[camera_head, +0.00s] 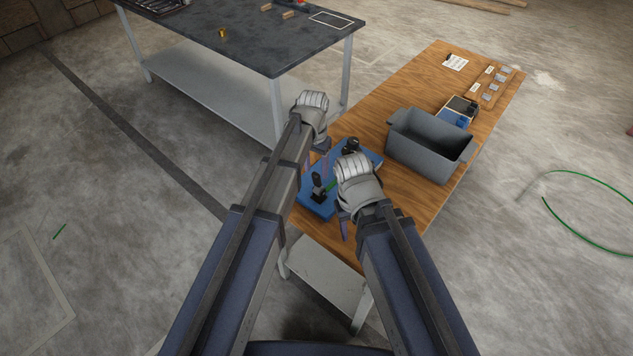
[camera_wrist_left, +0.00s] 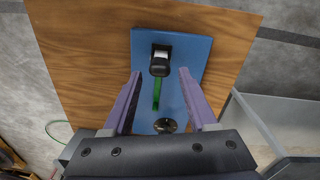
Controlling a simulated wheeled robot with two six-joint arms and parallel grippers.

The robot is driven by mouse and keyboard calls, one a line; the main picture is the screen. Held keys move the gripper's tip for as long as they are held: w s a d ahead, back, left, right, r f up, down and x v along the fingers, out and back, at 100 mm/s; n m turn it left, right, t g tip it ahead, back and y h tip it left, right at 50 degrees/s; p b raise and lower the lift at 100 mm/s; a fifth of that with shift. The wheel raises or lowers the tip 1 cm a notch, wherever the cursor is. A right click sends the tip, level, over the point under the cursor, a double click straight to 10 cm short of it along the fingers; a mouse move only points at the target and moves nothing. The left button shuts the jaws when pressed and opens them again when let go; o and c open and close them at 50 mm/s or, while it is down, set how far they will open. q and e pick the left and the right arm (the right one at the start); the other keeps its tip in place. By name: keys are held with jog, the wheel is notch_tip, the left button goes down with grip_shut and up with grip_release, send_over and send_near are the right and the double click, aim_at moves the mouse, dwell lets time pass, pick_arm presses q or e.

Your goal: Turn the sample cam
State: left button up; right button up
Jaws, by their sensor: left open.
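A blue plate (camera_head: 367,158) lies on the wooden bench; the left wrist view shows it too (camera_wrist_left: 190,50). On it stands a black fixture (camera_head: 318,187) with a pale top, seen from above in the wrist view (camera_wrist_left: 160,60). A green lever (camera_wrist_left: 157,93) runs from it toward a dark round knob (camera_wrist_left: 165,125). Which part is the sample cam I cannot tell for sure. My left gripper (camera_wrist_left: 160,75) is open and empty above the plate, its purple fingers either side of the fixture and lever. My right gripper (camera_head: 343,222) hangs by the plate's near right side; its jaws are mostly hidden.
A grey bin (camera_head: 430,146) stands on the wooden bench (camera_head: 400,200) right of the plate. Beyond it are a small dark-and-blue box (camera_head: 458,110), papers and small plates. A dark-topped table (camera_head: 240,40) stands at the back left. A green hose (camera_head: 590,240) lies on the floor.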

pick_arm(q)
jog(key=b, duration=0.4)
send_over(317, 191)
notch_tip(317, 191, down, 5)
jog(key=shift+w+a+r, duration=0.1)
jog(key=shift+w, duration=0.05)
grip_shut()
dwell(1.1)
